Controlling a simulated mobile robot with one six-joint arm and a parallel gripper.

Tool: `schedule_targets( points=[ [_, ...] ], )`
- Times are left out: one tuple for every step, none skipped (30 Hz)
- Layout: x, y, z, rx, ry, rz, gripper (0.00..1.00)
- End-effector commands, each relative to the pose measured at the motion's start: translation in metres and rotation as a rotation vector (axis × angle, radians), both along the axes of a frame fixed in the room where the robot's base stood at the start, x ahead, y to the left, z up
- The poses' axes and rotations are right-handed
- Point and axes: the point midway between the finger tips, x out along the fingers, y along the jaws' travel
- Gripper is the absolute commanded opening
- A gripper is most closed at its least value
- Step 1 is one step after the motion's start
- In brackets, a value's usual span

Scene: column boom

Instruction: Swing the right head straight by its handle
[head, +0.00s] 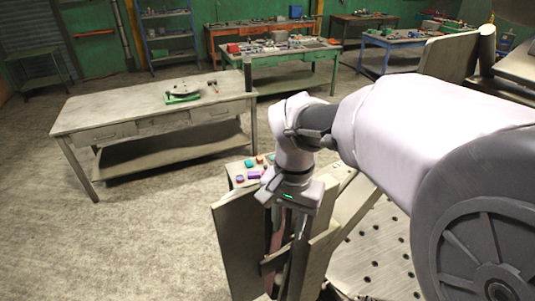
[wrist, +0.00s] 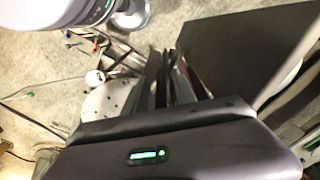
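My gripper (head: 283,240) points down at the lower middle of the head view, beside an upright beige panel (head: 239,240). A narrow reddish strip (head: 275,236) shows beside its fingers. In the wrist view my gripper (wrist: 178,75) has dark narrow fingers close together, and I cannot tell whether anything is between them. A large dark flat panel (wrist: 245,55) stands just right of the fingers there. I cannot make out the right head or its handle for certain; my arm and gripper hide part of that area.
A perforated metal plate (head: 375,260) lies right of the panels. A small surface with coloured buttons (head: 253,174) sits behind my gripper. A grey workbench (head: 150,106) stands at left, with open concrete floor (head: 150,240) before it. More benches line the green back wall.

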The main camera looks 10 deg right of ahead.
Motion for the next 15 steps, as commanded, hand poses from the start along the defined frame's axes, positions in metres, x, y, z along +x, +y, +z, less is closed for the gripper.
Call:
schedule_targets(
  points=[
    [0.0, 0.0, 0.0001, 0.0, 0.0, 0.0, 0.33],
    [0.0, 0.0, 0.0002, 0.0, 0.0, 0.0, 0.33],
    [0.0, 0.0, 0.0002, 0.0, 0.0, 0.0, 0.25],
    [0.0001, -0.0001, 0.0003, 0.0, 0.0, 0.0, 0.19],
    [0.0001, -0.0001, 0.0003, 0.0, 0.0, 0.0, 0.13],
    [0.0001, -0.0001, 0.0003, 0.0, 0.0, 0.001, 0.05],
    [0.0001, 0.0, 0.0003, 0.0, 0.0, 0.001, 0.0],
    [0.0002, 0.0001, 0.0004, 0.001, -0.001, 0.001, 0.0],
    [0.0002, 0.0001, 0.0005, 0.0, -0.001, 0.001, 0.0],
    [0.0003, 0.0001, 0.0005, 0.0, -0.001, 0.001, 0.0],
    [0.0003, 0.0001, 0.0006, 0.0, -0.001, 0.001, 0.0],
    [0.0003, 0.0001, 0.0007, 0.0, -0.001, 0.001, 0.0],
    [0.0004, 0.0002, 0.0007, 0.0, -0.001, 0.001, 0.0],
    [0.0004, 0.0002, 0.0007, 0.0, -0.001, 0.001, 0.0],
    [0.0004, 0.0003, 0.0008, 0.0, -0.001, 0.002, 0.0]
  ],
)
